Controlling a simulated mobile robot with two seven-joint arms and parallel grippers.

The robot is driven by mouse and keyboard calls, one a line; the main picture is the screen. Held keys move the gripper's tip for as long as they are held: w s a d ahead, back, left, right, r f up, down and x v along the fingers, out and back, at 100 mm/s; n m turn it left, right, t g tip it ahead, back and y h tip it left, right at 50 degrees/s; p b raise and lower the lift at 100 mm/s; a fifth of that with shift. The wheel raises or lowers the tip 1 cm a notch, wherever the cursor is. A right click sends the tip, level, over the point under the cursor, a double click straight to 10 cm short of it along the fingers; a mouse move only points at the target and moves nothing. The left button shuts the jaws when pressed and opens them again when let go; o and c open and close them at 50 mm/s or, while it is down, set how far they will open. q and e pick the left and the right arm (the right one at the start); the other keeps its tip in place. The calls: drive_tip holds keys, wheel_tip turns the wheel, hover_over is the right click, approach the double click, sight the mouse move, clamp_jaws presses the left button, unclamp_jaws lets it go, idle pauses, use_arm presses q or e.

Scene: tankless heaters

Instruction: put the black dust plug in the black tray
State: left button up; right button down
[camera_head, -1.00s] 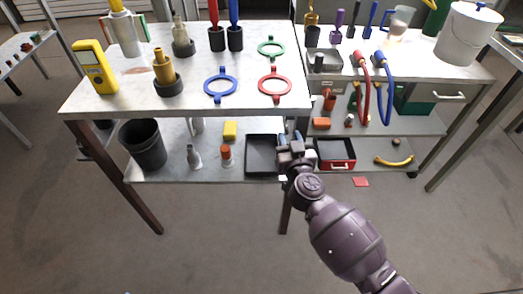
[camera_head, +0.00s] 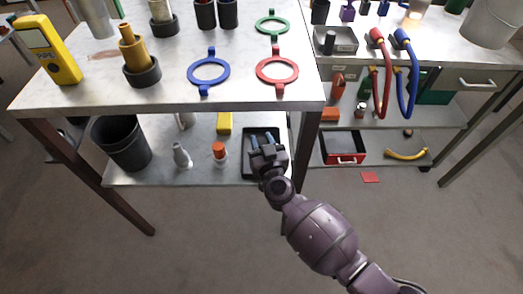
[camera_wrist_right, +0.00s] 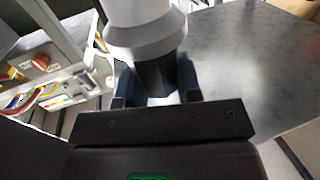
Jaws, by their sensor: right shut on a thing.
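My right gripper (camera_head: 262,142) is over the black tray (camera_head: 247,170) on the lower shelf and hides part of it. In the right wrist view its blue-grey fingers (camera_wrist_right: 157,82) are shut on a dark piece, which I take to be the black dust plug (camera_wrist_right: 154,78). The plug is hidden in the head view. I cannot tell whether it touches the tray floor. My left gripper is not in view.
A yellow block (camera_head: 224,123), an orange-topped item (camera_head: 219,151) and a white cone-shaped item (camera_head: 181,156) stand left of the tray. A black bucket (camera_head: 122,145) is further left. The tabletop (camera_head: 110,95) overhangs the shelf; a red drawer (camera_head: 342,149) is to the right.

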drive_tip(key=shift+f+b, duration=0.3)
drive_tip(key=shift+f, duration=0.65)
wheel_tip(320, 180, down, 3)
drive_tip(key=shift+f+b, duration=0.15)
drive_tip(key=shift+b, duration=1.1)
drive_tip(key=shift+f, duration=0.1)
drive_tip(key=shift+r, duration=0.35)
drive_tip(key=shift+f, duration=0.25)
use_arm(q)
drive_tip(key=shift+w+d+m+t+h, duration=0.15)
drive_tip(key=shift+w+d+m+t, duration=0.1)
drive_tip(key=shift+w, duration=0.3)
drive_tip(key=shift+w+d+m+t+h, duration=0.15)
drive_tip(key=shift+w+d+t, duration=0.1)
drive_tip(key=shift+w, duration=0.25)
use_arm(e)
drive_tip(key=c, duration=0.8)
unclamp_jaws()
drive_tip(key=shift+r, duration=0.1)
